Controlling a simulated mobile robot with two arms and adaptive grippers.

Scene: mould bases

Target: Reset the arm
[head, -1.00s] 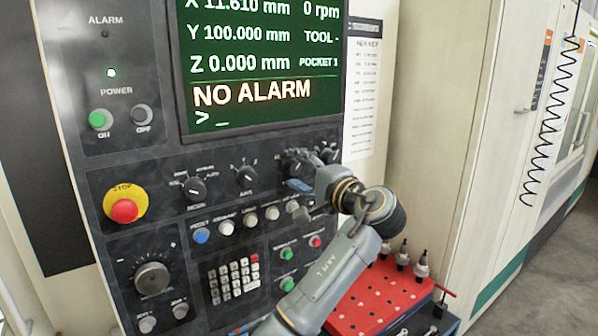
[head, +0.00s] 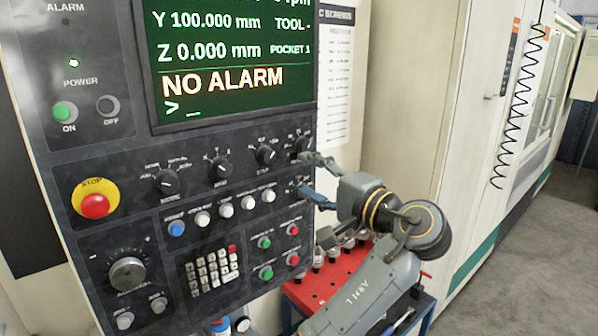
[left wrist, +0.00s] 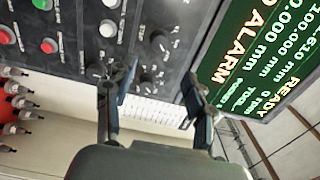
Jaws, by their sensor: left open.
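My left gripper (head: 310,178) is open and empty, in front of the right edge of the dark control panel (head: 130,205). Its two fingers point left toward the panel, one above the other. Whether either finger touches the panel I cannot tell. The green screen (head: 235,60) reads NO ALARM. My right gripper is not in view.
The panel carries a red stop button (head: 95,205), several knobs and a keypad (head: 210,263). A red tool rack (head: 315,290) stands low behind my arm. The pale machine cabinet (head: 400,110) is to the right. Grey floor (head: 530,235) is clear at far right.

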